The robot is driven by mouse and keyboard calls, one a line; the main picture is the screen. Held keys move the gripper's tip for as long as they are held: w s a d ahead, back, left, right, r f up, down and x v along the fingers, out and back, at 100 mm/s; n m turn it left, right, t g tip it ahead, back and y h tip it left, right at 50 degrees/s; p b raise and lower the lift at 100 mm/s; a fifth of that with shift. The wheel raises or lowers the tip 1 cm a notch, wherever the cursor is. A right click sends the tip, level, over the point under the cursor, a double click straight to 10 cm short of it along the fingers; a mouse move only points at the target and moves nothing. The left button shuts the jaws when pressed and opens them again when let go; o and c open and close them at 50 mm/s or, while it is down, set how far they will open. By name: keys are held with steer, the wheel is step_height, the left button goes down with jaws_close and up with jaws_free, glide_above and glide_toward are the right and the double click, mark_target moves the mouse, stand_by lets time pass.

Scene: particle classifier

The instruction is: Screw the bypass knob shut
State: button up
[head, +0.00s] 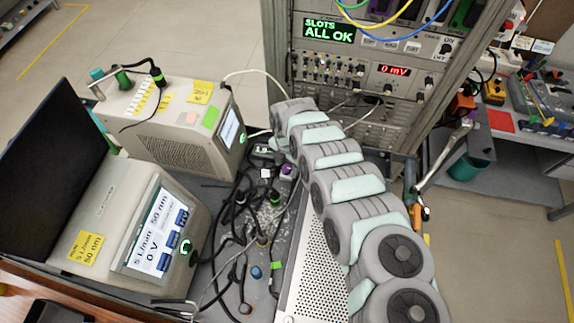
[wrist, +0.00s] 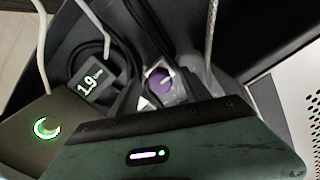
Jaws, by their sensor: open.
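A small purple knob (wrist: 159,80) with a pale pointer mark is near the centre of the wrist view; I take it to be the bypass knob. A purple part also shows in the head view (head: 287,170), just below the end of my arm. My gripper (wrist: 160,88) is open, its grey fingers on either side of the knob. I cannot tell whether they touch it. In the head view my gripper is mostly hidden behind my arm.
A small black meter (wrist: 90,84) reading 1.9 stands left of the knob, with cables around it. The rear beige instrument (head: 185,125) is close on the left. Tangled black tubes (head: 245,205) lie in front. A perforated white case (head: 312,270) is on the right.

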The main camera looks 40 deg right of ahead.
steer(key=shift+c, duration=0.6)
jaws_close()
